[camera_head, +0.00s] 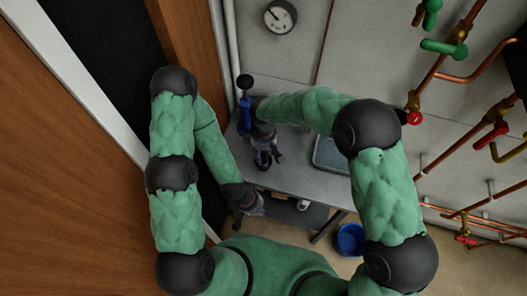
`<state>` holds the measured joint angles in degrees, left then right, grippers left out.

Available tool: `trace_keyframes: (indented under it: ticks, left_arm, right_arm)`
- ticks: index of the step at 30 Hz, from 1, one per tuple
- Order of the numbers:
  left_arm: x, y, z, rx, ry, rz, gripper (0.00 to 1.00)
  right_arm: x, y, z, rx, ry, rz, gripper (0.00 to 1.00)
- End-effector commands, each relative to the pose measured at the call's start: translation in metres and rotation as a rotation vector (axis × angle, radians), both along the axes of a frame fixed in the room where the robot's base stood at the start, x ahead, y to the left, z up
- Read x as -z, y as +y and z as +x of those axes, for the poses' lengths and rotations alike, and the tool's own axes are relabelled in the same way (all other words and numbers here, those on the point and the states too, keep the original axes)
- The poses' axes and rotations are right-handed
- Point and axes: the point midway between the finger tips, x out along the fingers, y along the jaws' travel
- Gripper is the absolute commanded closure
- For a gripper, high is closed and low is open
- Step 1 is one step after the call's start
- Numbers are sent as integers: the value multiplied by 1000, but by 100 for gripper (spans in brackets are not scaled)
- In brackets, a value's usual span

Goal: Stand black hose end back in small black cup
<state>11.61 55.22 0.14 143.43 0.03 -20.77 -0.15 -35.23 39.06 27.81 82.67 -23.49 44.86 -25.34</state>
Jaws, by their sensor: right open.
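My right gripper (267,151) reaches over the grey table and is open. A small dark round thing (263,161), which looks like the small black cup, shows between or just below its fingers. I cannot tell whether the fingers touch it. The black hose end is not clearly visible; it may be hidden by the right gripper. My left gripper (256,208) is lower, near the table's front edge, and too small and dark to read its fingers.
The grey table (300,178) holds a blue tool with a black top (245,100) at the back left and a grey tray (330,155) at the right. A blue bucket (350,239) stands on the floor. Copper pipes with valves (465,75) line the right wall.

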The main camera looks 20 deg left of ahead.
Motion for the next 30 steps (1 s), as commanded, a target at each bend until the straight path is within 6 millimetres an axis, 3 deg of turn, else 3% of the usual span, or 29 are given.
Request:
trace_keyframes:
  ticks: [9,15,21,30]
  left_arm:
    - [-8,0,0,0,0,0,100]
    - [-11,0,0,0,0,0,100]
    - [-12,0,0,0,0,0,100]
    - [-12,0,0,0,0,0,100]
  right_arm:
    - [-65,1,1,1,-5,4,45]
    - [-98,1,1,0,-4,2,45]
    - [-115,1,0,0,-1,2,45]
    - [-118,0,0,0,-1,1,45]
